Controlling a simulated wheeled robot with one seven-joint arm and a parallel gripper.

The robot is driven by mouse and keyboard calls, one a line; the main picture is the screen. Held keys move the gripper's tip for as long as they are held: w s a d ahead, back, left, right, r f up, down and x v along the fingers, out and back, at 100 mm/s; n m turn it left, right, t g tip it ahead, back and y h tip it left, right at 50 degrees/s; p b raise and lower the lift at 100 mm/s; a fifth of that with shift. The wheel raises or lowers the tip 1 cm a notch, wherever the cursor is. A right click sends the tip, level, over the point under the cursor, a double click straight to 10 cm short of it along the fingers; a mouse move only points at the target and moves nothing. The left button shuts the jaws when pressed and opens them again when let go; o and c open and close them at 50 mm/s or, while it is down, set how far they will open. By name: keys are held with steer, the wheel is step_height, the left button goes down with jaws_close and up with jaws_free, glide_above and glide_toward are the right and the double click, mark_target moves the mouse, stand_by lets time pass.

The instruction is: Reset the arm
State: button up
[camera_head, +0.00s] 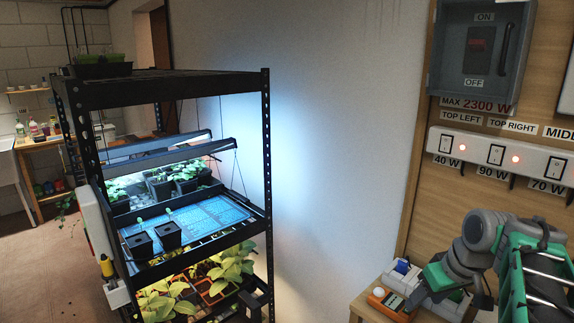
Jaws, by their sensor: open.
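My arm comes in at the lower right, with grey joints and green parts. My gripper (440,277) is at its end, low over the wooden side table (362,306). Its jaws are open, though the fingertips are hard to make out against the things behind. I see nothing held. The arm is folded in front of the wooden switch panel and hides part of the table.
A black seedling rack (268,160) with plants, a blue tray (225,212) and two black pots stands at the left. The wooden panel (417,190) carries a switch box (480,50) and a white switch strip (475,152). An orange device (387,300) lies on the table.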

steer(key=s+a+f, duration=0.2)
steer(key=s+a, duration=0.1)
steer(key=a, duration=1)
steer(key=s+a+f+m+h, duration=0.1)
steer(key=s+a+f, duration=0.4)
steer(key=s+a, duration=0.2)
steer(key=shift+s+a+f+m+g, duration=0.15)
steer(key=shift+s+m+g, duration=0.1)
steer(key=shift+m+g, duration=0.05)
